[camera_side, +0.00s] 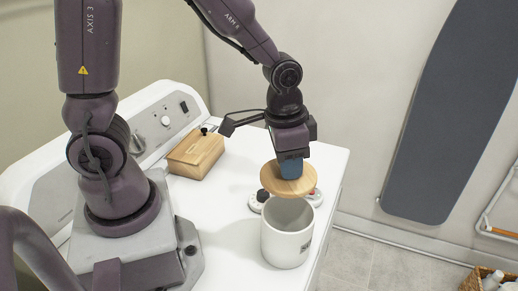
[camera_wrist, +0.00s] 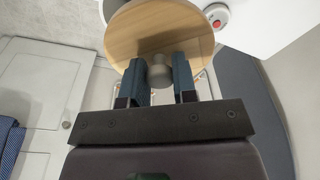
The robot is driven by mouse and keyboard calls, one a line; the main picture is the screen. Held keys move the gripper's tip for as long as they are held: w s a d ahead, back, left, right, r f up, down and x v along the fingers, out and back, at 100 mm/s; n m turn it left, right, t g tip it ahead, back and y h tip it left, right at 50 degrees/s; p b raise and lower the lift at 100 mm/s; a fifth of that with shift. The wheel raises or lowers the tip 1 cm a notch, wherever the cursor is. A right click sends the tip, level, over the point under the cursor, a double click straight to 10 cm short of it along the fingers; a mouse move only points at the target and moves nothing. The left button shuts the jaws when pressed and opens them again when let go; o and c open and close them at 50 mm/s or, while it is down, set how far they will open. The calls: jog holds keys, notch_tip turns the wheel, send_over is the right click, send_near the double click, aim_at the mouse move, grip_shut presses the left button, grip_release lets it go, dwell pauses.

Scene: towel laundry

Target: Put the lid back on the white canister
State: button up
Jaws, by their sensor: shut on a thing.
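The wooden lid (camera_side: 275,183) is a round, light-wood disc held above the white canister (camera_side: 287,246). The canister stands upright on the white top near its front edge, and its open rim shows below the lid. My gripper (camera_side: 290,164) is shut on the lid's knob and holds the lid apart from the rim. In the wrist view the grey knob (camera_wrist: 160,72) sits between my two fingers, and the wooden lid (camera_wrist: 165,32) covers most of the canister, of which a white edge shows at the upper left.
A wooden box (camera_side: 196,154) sits at the back left by the control panel. Red-and-white and dark round items (camera_side: 264,198) lie just behind the canister. An ironing board (camera_side: 450,110) leans on the wall at right. A basket (camera_side: 478,280) stands on the floor at the lower right.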

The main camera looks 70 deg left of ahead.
aim_at(290, 182)
jog(key=shift+d+r+m, duration=0.25)
jog(key=shift+d+m, duration=0.25)
jog(key=shift+d, duration=0.1)
jog(key=shift+d+r+m, duration=0.25)
jog(key=shift+d+m, duration=0.25)
jog(key=shift+d, duration=0.05)
jog(key=shift+s+d+r+m, duration=0.1)
jog(key=shift+d+m, duration=0.05)
jog(key=shift+m, duration=0.15)
jog(key=shift+s+m, duration=0.2)
jog(key=shift+m, duration=0.2)
jog(key=shift+f, duration=3.25)
jog(key=shift+f, duration=0.15)
jog(key=o, duration=1.5)
jog(key=shift+c, duration=0.2)
